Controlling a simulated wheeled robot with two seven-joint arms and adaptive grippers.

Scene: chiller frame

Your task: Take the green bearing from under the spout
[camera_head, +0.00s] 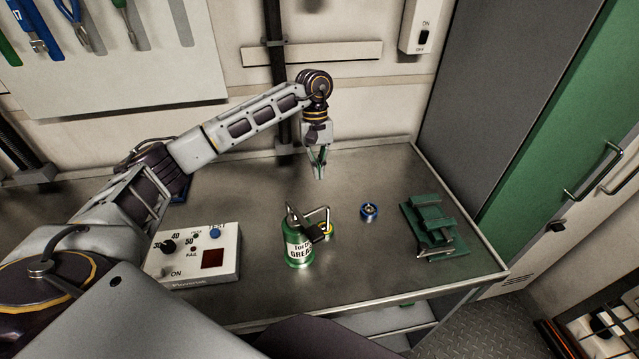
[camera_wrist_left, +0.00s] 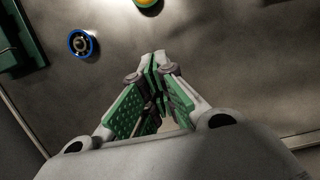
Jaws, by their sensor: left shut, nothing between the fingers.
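A green grease can (camera_head: 299,247) with a spout and handle stands on the metal bench in the head view. Beside it, under the spout, lies a small ring-shaped bearing (camera_head: 326,230) that looks yellow to yellow-green, partly hidden by the spout. It also shows at the top edge of the left wrist view (camera_wrist_left: 146,3), cut off. I cannot make out any plainly green bearing. My left gripper (camera_head: 320,173) is shut and empty, pointing down above the back of the bench, behind the can and bearing. Its closed fingers (camera_wrist_left: 157,62) fill the middle of the wrist view. My right gripper is not in view.
A blue bearing (camera_head: 369,211) lies right of the can. A green fixture (camera_head: 431,226) stands near the bench's right end. A white control box (camera_head: 195,253) stands left of the can. The bench (camera_head: 255,185) is clear at the back middle, below the wall.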

